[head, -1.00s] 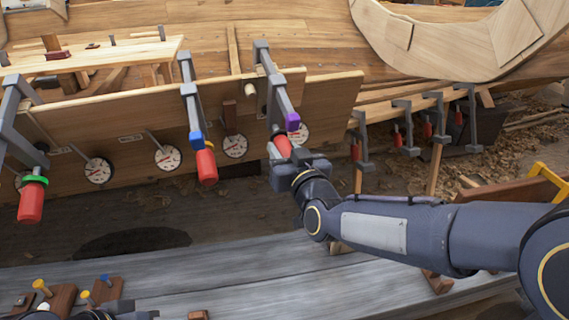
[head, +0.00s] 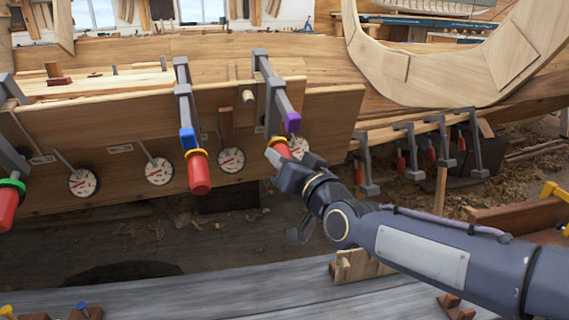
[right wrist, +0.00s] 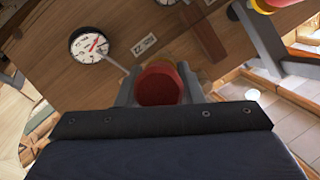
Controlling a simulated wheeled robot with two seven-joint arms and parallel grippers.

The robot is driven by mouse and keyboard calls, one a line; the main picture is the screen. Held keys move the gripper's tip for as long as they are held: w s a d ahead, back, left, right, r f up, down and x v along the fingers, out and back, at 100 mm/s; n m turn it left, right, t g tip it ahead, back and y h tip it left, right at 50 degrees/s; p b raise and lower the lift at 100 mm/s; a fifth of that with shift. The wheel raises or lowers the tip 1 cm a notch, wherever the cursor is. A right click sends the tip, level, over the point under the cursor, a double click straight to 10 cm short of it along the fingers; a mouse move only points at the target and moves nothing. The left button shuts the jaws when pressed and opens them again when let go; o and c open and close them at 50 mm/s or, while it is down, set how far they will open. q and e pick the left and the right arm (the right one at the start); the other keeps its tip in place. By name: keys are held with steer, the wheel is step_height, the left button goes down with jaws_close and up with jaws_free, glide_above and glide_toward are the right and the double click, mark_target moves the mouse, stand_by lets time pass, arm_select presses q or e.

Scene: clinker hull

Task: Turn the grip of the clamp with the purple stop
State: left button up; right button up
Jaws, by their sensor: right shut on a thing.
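The clamp with the purple stop (head: 292,122) hangs over the plank's upper edge, right of the middle clamp with the blue stop. Its red grip (head: 280,148) points down toward me, with a yellow band at its top. My right gripper (head: 283,161) is shut on this red grip from below and partly hides it. In the right wrist view the round red end of the grip (right wrist: 158,85) sits between the two grey fingers (right wrist: 158,98). My left gripper is not in view.
A clamp with a blue stop (head: 188,138) and one with a green stop (head: 12,185) stand to the left. White dials (head: 159,171) line the plank (head: 110,160). Several smaller clamps (head: 405,148) hang at the right. The grey bench (head: 230,290) in front is mostly bare.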

steer(key=o, duration=1)
steer(key=shift+s, duration=0.1)
steer(key=p+v, duration=0.1)
steer(key=v, duration=0.6)
steer(key=shift+s+d, duration=0.2)
steer(key=shift+s, duration=0.1)
